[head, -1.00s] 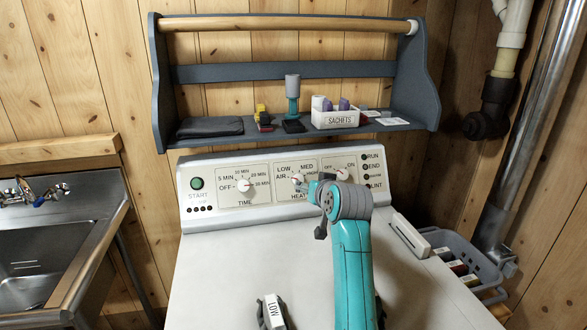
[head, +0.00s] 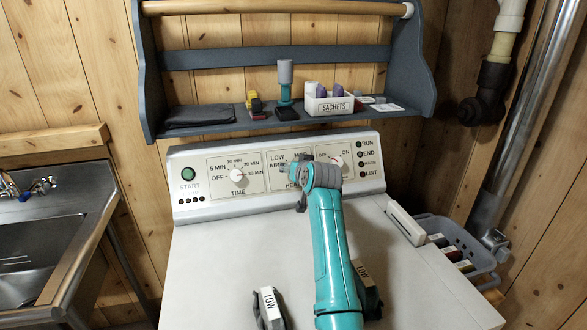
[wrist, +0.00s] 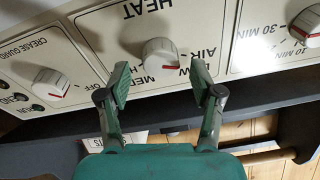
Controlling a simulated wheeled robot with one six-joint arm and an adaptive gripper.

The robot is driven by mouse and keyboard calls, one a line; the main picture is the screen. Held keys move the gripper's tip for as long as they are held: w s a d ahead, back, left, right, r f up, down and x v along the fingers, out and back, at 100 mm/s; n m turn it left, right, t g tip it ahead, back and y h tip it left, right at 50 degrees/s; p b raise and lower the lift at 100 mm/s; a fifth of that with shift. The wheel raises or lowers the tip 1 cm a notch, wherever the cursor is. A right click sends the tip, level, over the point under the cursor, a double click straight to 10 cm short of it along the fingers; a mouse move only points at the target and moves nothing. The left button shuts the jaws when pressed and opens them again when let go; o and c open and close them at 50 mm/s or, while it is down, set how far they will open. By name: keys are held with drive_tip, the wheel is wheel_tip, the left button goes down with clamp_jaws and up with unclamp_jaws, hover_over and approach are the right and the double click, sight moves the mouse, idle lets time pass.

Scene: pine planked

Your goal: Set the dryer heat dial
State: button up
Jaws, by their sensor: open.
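The heat dial (wrist: 160,55) is a white round knob with a red mark, on the panel marked HEAT. Its red mark faces the MED and LOW lettering; I cannot tell the exact setting. My gripper (wrist: 162,82) is open, with one finger on each side of the dial in the wrist view and no clear contact. In the head view my gripper (head: 289,170) is in front of the heat panel and hides the dial. The dryer (head: 230,260) is white, with its control panel along the back.
A shelf (head: 220,128) with small items overhangs the panel. A sink (head: 30,260) stands left, a grey basket (head: 490,265) right.

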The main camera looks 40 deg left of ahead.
drive_tip(key=shift+x, duration=0.8)
drive_tip(key=c, duration=1.1)
drive_tip(key=shift+c, duration=0.2)
drive_tip(key=m, duration=0.4)
drive_tip(key=shift+m+t, duration=0.3)
drive_tip(key=shift+m, duration=0.1)
drive_tip(key=m+h, duration=0.1)
drive_tip(key=m, duration=0.3)
drive_tip(key=shift+d, duration=0.1)
drive_tip(key=shift+f+m, duration=0.1)
drive_tip(key=shift+m, duration=0.4)
